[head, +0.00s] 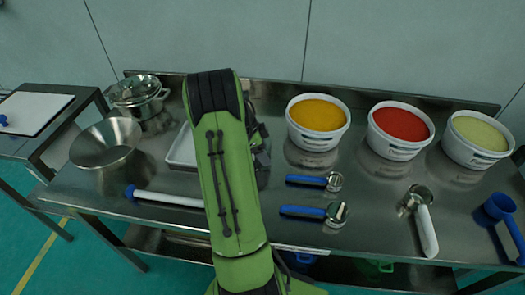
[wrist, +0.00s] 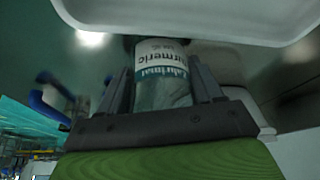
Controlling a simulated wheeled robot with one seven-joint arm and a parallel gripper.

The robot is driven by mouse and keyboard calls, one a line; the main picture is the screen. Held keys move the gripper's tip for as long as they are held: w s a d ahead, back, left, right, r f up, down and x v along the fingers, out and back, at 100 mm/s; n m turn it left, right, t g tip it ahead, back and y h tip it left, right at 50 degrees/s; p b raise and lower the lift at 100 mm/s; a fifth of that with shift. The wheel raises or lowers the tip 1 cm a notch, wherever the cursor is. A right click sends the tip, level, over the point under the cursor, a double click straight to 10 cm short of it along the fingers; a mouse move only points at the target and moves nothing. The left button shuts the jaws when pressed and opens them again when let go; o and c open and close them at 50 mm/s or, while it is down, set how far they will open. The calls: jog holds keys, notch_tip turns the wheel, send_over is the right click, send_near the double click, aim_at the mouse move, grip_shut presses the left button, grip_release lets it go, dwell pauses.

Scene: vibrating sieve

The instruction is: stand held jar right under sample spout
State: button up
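A jar (wrist: 163,75) with a pale label reading something like "turmeric" stands between the two fingers of my gripper (wrist: 164,88) in the wrist view. The fingers lie close along both sides of the jar and appear shut on it. The jar's far end is partly hidden behind a white rim. In the head view my green arm hides most of the gripper and the jar. I cannot make out a sample spout in either view.
A white tray (head: 182,150) lies left of my arm on the steel table (head: 370,225). A steel bowl (head: 106,142) and lidded pot (head: 139,97) stand at left. Yellow (head: 318,139), red (head: 396,149) and pale green (head: 474,156) powder tubs stand at right. Several scoops lie in front.

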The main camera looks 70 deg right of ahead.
jog(key=o, duration=0.4)
jog(key=p+v, duration=0.4)
jog(key=v, duration=0.8)
jog(key=w+a+r+n+t, duration=0.3)
jog(key=a+r+n, duration=0.3)
jog(key=a, duration=0.4)
jog(key=w+a+r+n+t, duration=0.2)
jog(key=w+a+r+n, duration=0.25)
jog(key=a+n, duration=0.35)
jog(key=s+a+n+t, duration=0.1)
jog(key=s+a+n, duration=0.2)
jog(key=a+n, duration=0.2)
jog(key=s+a+n+t+y, duration=0.1)
jog(key=s+a+n+t, duration=0.1)
jog(key=a+n, duration=0.3)
jog(key=s+a+r+n+t+y, duration=0.1)
jog(key=s+a+n, duration=0.3)
jog(key=a, duration=0.7)
jog(key=shift+s+a+n+t, duration=0.2)
jog(key=shift+s+n+t, duration=0.15)
jog(key=shift+n, duration=0.55)
